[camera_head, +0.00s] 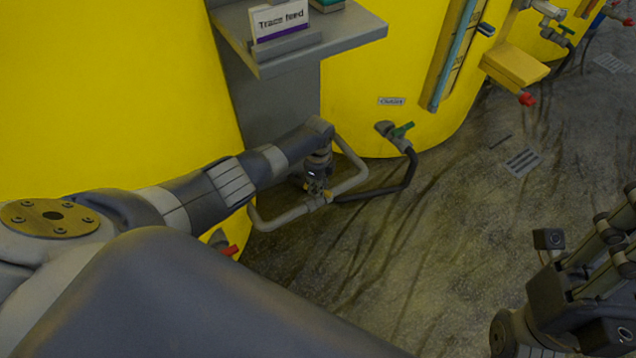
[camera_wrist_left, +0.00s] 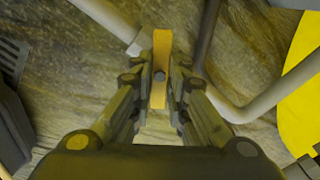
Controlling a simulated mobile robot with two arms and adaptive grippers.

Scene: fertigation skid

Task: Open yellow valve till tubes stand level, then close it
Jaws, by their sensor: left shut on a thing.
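The yellow valve (camera_head: 327,195) sits on a grey pipe (camera_head: 285,216) that loops low between two yellow tanks. My left gripper (camera_head: 318,184) is over the valve from above and shut on its handle. In the left wrist view the yellow-orange handle (camera_wrist_left: 161,62) stands between the fingers of my left gripper (camera_wrist_left: 162,92), its long side pointing up the picture. One sight tube (camera_head: 457,52) with teal liquid stands on the right tank; its top is cut off. No second tube shows, so I cannot compare levels. My right gripper (camera_head: 590,275) is at the lower right, its fingertips out of frame.
A grey shelf (camera_head: 320,45) with a "Trace feed" sign (camera_head: 280,18) juts out above my left forearm. A red-handled valve (camera_head: 229,250) is at left.

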